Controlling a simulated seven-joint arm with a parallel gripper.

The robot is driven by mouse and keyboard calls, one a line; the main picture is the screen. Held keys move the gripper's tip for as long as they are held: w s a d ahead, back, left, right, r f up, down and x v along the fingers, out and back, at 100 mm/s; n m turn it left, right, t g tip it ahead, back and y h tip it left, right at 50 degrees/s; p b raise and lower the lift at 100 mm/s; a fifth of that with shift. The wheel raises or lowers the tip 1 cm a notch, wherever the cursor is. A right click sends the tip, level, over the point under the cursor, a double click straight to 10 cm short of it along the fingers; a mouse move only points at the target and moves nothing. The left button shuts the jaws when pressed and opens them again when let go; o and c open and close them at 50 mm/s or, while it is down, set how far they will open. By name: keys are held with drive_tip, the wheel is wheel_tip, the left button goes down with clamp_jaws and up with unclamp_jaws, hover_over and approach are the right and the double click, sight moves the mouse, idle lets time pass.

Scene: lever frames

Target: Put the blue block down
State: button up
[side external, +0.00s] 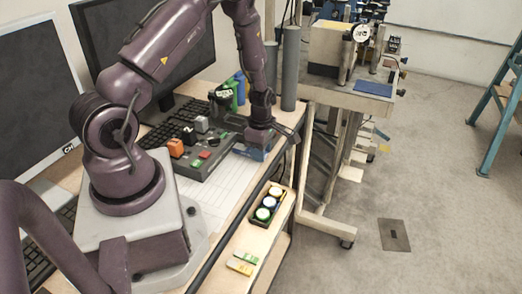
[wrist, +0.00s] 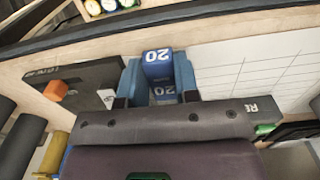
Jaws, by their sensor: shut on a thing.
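My gripper (wrist: 158,82) has two blue fingers. They are shut on a blue block (wrist: 158,64) with a white "20" on its faces, which shows between them in the wrist view. In the side view my gripper (side external: 257,147) points down near the far right edge of the table, beside the dark control panel (side external: 190,166). Blue shows at its fingers there, but block and fingers are hard to tell apart. I cannot tell whether the block touches the table.
A white gridded sheet (side external: 218,183) lies beside the panel. The panel carries an orange block (side external: 176,147) and a grey block (side external: 201,124). A grey cylinder (side external: 290,70) stands behind.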

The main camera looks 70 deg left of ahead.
drive_tip(key=shift+f, duration=0.1)
drive_tip(key=o, duration=1)
